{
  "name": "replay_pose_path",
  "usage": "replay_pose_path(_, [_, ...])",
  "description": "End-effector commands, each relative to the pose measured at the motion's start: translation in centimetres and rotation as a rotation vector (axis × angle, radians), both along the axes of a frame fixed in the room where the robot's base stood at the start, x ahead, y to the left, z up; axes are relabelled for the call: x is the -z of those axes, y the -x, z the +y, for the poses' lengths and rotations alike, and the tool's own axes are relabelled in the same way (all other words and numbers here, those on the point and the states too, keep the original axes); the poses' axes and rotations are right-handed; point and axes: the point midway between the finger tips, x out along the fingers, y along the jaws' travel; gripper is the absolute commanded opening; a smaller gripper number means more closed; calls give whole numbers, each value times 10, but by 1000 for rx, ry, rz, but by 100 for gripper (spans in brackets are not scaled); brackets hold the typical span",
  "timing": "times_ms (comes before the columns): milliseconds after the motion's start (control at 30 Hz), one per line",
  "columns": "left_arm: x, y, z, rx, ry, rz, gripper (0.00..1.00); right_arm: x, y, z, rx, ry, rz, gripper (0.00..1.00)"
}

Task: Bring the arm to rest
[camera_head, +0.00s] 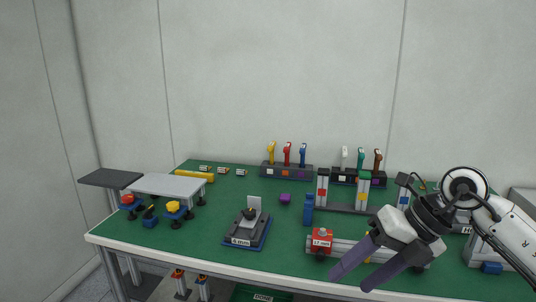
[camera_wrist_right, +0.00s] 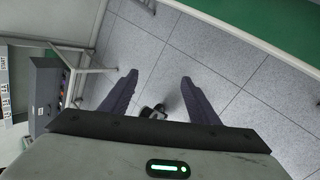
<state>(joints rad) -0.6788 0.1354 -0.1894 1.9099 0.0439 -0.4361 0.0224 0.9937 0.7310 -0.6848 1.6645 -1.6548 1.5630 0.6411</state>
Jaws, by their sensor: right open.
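My right gripper (camera_head: 366,272) comes in from the right in the head view, over the front right part of the green bench (camera_head: 190,240). Its two dark fingers point down and left, apart, with nothing between them. In the right wrist view the same gripper (camera_wrist_right: 158,92) shows both fingers spread over the grey tiled floor (camera_wrist_right: 185,60). My left gripper is in neither view.
A grey profile with a red block (camera_head: 322,240) lies behind the right gripper's fingers. A blue-based fixture (camera_head: 247,237) stands mid-bench. Racks with coloured-handled tools (camera_head: 287,172) line the back. A grey raised platform (camera_head: 165,186) is at left. The bench's front left is clear.

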Motion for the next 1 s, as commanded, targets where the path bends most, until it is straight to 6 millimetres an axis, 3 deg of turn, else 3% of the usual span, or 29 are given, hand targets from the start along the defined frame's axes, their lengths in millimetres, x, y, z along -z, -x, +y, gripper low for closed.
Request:
replay_pose_path(33, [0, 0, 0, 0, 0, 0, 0, 12, 13, 30, -40, -112, 31, 55])
replay_pose_path(100, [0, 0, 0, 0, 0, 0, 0, 18, 32, 77, -80, -322, 69, 55])
replay_pose_path(200, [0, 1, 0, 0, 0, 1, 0, 8, 54, 131, -61, -664, 133, 55])
replay_pose_path(333, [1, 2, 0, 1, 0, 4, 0, -12, 59, 158, 111, -1076, 225, 55])
replay_pose_path(467, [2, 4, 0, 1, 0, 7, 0, -6, 40, 142, 438, -1409, 329, 55])
replay_pose_path(567, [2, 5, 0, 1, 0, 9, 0, 32, 25, 108, 778, -1579, 422, 55])
replay_pose_path(667, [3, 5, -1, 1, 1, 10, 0, 96, 25, 70, 1160, -1651, 520, 55])
replay_pose_path(767, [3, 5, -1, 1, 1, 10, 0, 164, 46, 40, 1489, -1637, 614, 55])
replay_pose_path(833, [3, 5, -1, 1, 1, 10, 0, 209, 69, 24, 1700, -1592, 681, 55])
replay_pose_path(1000, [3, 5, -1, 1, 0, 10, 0, 299, 145, 3, 2112, -1419, 836, 55])
